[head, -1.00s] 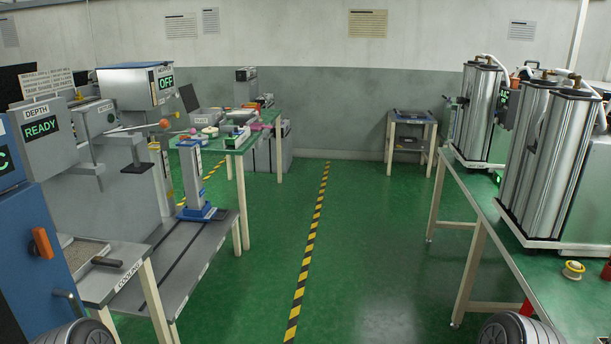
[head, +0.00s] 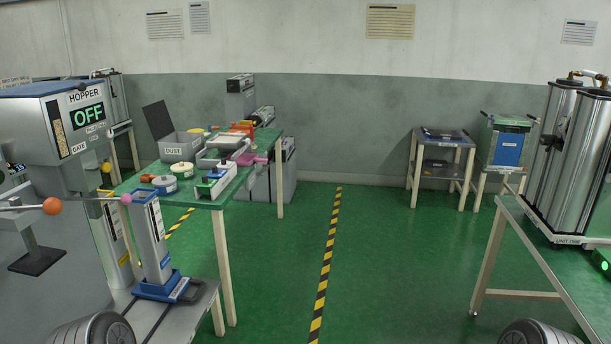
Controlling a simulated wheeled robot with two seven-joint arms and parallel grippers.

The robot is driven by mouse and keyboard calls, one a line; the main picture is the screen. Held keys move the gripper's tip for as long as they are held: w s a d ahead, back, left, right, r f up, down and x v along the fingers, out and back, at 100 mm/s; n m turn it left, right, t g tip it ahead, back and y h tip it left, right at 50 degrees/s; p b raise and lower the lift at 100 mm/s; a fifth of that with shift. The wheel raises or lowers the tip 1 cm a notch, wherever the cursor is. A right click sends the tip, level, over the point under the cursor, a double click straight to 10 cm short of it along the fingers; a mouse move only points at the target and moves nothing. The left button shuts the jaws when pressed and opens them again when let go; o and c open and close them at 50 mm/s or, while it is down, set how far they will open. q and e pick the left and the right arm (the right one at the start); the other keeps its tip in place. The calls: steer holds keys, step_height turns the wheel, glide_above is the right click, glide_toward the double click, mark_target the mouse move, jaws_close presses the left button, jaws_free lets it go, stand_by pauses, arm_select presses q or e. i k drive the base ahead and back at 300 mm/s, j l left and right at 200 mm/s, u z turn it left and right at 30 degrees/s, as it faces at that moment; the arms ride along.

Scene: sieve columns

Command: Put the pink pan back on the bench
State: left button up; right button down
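A small pink object (head: 250,159) lies on the right side of the green-topped bench (head: 206,203), left of centre in the head view. It looks like a shallow pan with a short handle, but it is too small to be sure. Neither of my grippers is in view. Only rounded dark parts of my own arms show at the bottom left and bottom right corners.
The bench also bears a grey DUST box (head: 180,151) and white-and-orange rolls (head: 165,184). The hopper machine (head: 55,135) and a blue-based column (head: 155,250) stand at left, a steel-cylinder table (head: 487,262) at right. The green floor between, with a striped line, is clear.

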mark_target(246, 159)
steer(key=i+l, duration=0.1)
steer(key=i, duration=2.25)
steer(key=i+u, duration=0.45)
steer(key=i+l+u, duration=0.3)
steer(key=i+u, duration=0.15)
steer(key=i+l+u, duration=1)
steer(key=l+u, duration=0.3)
